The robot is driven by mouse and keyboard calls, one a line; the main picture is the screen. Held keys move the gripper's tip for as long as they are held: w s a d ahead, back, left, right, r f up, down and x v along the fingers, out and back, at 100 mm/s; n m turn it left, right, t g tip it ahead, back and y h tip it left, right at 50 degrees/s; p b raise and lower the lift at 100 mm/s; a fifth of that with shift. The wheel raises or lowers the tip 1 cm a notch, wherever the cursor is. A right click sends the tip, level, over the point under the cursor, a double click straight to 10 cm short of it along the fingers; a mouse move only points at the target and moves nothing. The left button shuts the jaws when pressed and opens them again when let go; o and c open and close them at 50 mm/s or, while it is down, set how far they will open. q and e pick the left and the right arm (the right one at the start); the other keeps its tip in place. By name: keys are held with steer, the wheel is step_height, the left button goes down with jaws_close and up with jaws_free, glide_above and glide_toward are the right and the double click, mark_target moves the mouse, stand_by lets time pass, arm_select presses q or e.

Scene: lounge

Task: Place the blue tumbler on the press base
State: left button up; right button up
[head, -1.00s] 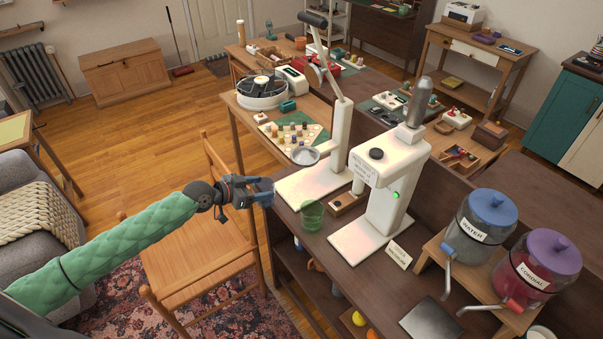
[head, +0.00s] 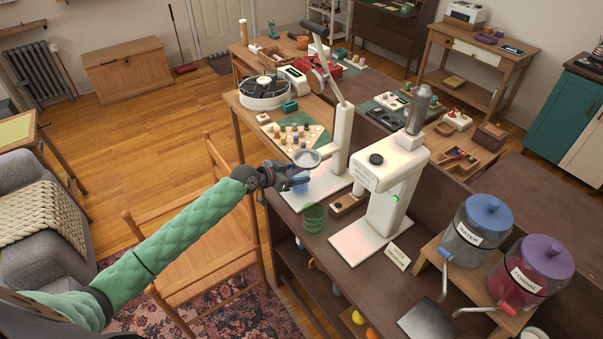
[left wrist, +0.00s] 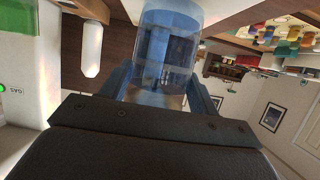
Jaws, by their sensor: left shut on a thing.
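My left gripper (head: 290,178) is shut on the blue tumbler (head: 301,185), a clear blue cup. The tumbler also shows large between the fingers in the left wrist view (left wrist: 168,48). In the head view they appear over the near left part of the white press base (head: 322,189), below the press's round cup (head: 306,158). The press has a tall white column (head: 340,145) and a raised lever. The gripper hides part of the tumbler and base. I cannot tell whether the tumbler touches the base. My right gripper is not in view.
A green tumbler (head: 314,218) stands on the dark counter just in front of the press. A white machine with a green light (head: 385,200) stands to its right. Water (head: 476,232) and cordial (head: 536,270) dispensers stand further right. A wooden chair (head: 200,240) is left of the counter.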

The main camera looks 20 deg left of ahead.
arm_select(q)
steer(key=shift+w+d+r, duration=0.1)
steer(key=shift+w+d, duration=0.8)
steer(key=shift+w, duration=0.15)
steer(key=shift+s+a+f+b, duration=0.15)
steer(key=shift+f+b, duration=0.15)
steer(key=shift+f, duration=0.55)
steer(key=o, duration=1.6)
steer(key=shift+s+a, duration=0.1)
steer(key=shift+a, duration=0.05)
steer(key=b+v, duration=0.2)
steer(key=v, duration=0.3)
steer(key=shift+f, duration=0.1)
steer(key=shift+r+b+v, duration=0.1)
steer(key=shift+b+v, duration=0.55)
steer(key=shift+v, duration=1.05)
steer(key=shift+r+b+v, duration=0.15)
steer(key=shift+b+v, duration=0.45)
steer(key=shift+v, duration=1.1)
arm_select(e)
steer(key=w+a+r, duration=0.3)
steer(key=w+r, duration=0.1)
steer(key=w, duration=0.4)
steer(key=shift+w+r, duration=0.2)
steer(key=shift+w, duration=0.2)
